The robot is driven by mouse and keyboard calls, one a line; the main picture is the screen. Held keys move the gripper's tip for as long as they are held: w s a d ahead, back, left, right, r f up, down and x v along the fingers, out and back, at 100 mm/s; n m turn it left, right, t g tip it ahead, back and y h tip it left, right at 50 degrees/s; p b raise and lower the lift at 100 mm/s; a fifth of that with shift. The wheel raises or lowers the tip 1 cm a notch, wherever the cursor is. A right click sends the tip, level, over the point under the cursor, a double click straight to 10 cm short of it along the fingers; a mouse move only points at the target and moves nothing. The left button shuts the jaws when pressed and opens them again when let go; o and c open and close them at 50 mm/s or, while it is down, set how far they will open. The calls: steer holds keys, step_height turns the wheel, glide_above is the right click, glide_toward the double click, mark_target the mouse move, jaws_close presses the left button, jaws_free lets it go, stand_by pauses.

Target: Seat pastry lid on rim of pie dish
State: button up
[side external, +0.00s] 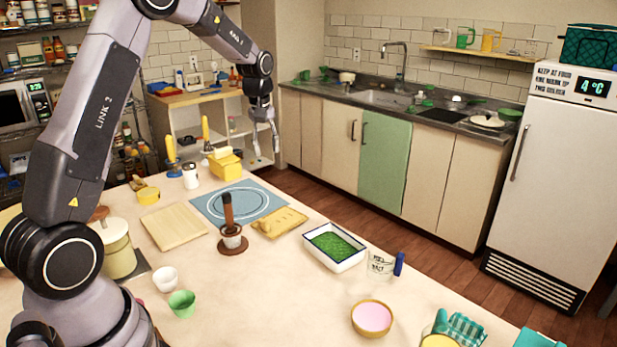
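A white rectangular dish with a dark blue rim (320,260), which I take as the pie dish, stands on the table and holds a green filling. Its top is uncovered. A flat golden rectangular piece with small marks (280,222), apparently the pastry lid, lies on the table to the left of the dish, by the corner of a blue mat. It is apart from the dish. My gripper (266,154) hangs high, fingers down, well above both. Its fingers are spread with a gap and nothing shows between them.
A brown-handled tool (230,225) stands upright just left of the pastry. The blue mat (205,206) and a wooden board (174,227) lie further left. A clear glass (380,265), a blue item (399,264) and a pink-filled bowl (372,318) stand right of the dish. The table's front middle is clear.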

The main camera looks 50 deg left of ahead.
mark_target(264, 220)
steer(key=shift+w+a+f+n+g, duration=0.25)
steer(key=shift+w+a+f+n, duration=0.75)
steer(key=shift+f, duration=3.25)
steer(key=shift+s+a+f+n+g, duration=0.15)
steer(key=shift+a+f+n, duration=0.45)
steer(key=shift+a+f, duration=2.35)
steer(key=shift+w+a+f+n+g, duration=0.1)
steer(key=shift+w+f+n+g, duration=0.4)
steer(key=shift+f, duration=5.05)
steer(key=shift+w+n, duration=0.1)
steer(key=shift+n, duration=0.2)
jaws_close()
steer(key=shift+r, duration=0.1)
step_height(264, 220, up, 7)
steer(key=shift+f, duration=0.1)
